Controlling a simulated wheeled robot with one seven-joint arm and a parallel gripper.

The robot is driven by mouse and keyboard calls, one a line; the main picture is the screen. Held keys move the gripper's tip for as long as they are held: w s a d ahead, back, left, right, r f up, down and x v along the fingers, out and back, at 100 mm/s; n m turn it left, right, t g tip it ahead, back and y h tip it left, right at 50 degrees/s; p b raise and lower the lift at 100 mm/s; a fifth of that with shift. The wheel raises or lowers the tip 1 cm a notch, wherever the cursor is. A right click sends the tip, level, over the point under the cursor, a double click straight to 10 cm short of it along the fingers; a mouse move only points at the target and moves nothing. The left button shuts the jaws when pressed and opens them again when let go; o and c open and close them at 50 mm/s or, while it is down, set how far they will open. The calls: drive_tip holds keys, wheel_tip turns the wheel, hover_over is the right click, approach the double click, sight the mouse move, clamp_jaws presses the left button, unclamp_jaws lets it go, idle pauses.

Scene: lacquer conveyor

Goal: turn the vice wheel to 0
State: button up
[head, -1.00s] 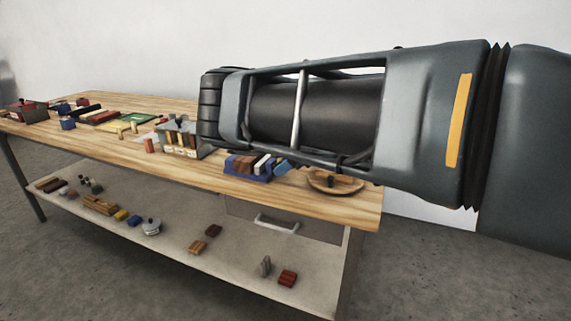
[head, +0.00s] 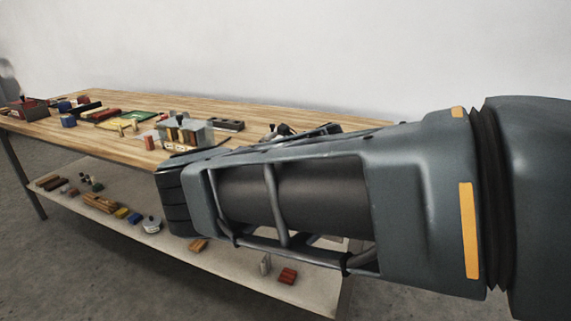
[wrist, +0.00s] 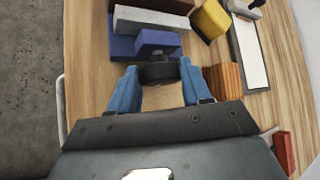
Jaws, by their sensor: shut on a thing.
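In the wrist view the vice wheel (wrist: 158,73) is a dark round disc with a small hub, at the near end of the blue vice (wrist: 122,45). A white block (wrist: 150,20) lies across the vice, with a brown block behind it. The blue fingers of my gripper (wrist: 160,88) stand on either side of the wheel and are shut on it. I cannot read any number or mark on the wheel. In the head view my arm hides the vice, the wheel and my fingertips.
A yellow block (wrist: 210,18) and an orange-brown wooden block (wrist: 225,78) lie close right of the vice. A red block (wrist: 283,150) is at lower right. The wooden table (head: 95,98) has several objects at its far left and a lower shelf (head: 215,262).

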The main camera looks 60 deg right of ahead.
drive_tip(key=o, duration=1.1)
drive_tip(key=shift+c, duration=0.2)
